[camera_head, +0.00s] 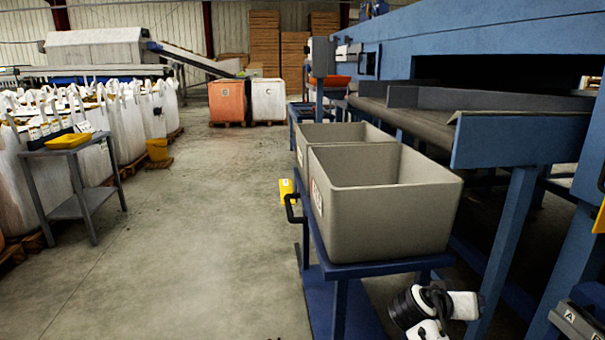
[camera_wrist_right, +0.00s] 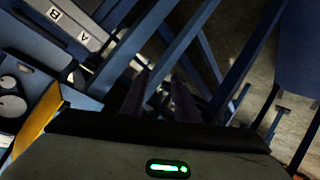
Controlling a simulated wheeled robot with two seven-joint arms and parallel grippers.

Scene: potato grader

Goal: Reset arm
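My right arm (camera_head: 435,305) shows at the bottom right of the head view as white and black links, low beside the blue stand and the grader frame. My right gripper (camera_wrist_right: 160,92) shows in the right wrist view. Its two dark fingers are apart with nothing seen between them, against a dark background of blue beams. In the head view its fingertips cannot be made out. My left arm and left gripper are not in view.
Two grey bins, a near one (camera_head: 390,225) and a far one (camera_head: 345,133), stand on a blue stand (camera_head: 345,270). The blue grader frame (camera_head: 520,130) fills the right side. A grey side table (camera_head: 75,205) with a yellow tray (camera_head: 68,141) stands left. The middle floor is clear.

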